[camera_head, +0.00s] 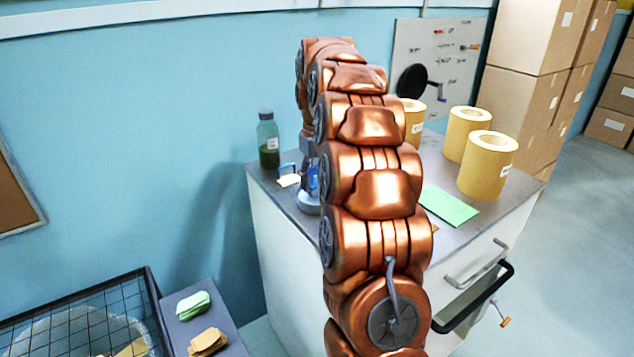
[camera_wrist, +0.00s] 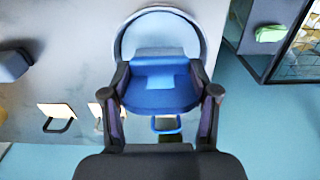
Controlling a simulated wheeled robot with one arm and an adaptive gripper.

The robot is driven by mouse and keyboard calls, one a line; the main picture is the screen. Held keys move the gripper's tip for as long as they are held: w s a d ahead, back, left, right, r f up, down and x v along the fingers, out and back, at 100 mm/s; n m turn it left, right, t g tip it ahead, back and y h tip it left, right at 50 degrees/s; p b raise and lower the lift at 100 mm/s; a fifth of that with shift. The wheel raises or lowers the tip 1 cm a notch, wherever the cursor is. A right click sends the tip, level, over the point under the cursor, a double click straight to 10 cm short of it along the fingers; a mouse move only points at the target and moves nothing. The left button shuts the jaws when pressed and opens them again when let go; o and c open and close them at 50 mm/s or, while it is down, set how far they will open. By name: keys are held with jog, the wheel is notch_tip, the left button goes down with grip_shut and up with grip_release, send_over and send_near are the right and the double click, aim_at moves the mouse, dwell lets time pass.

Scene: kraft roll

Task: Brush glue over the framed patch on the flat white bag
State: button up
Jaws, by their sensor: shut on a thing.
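My gripper (camera_wrist: 160,82) is shut on a blue block-like thing (camera_wrist: 160,100), with one dark finger on each side of it. I cannot tell whether this is the glue brush; no bristles show. A round grey-blue base or pot (camera_wrist: 128,48) shows directly behind it, and I cannot tell if they touch. In the head view the blue thing (camera_head: 313,180) is at the counter's left end, above the round grey base (camera_head: 307,206), partly hidden by my copper arm. I cannot make out the flat white bag or its framed patch in either view.
The grey counter (camera_head: 420,245) holds a green bottle (camera_head: 268,140), small pale pieces with handles (camera_wrist: 55,112), a flat green sheet (camera_head: 448,205) and several kraft rolls (camera_head: 487,165). A wire basket (camera_head: 80,310) stands lower left. Stacked cartons (camera_head: 530,85) stand at the right.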

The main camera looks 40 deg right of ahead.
aim_at(317, 168)
jog(key=shift+r+p, duration=0.7)
jog(key=shift+r, duration=1.3)
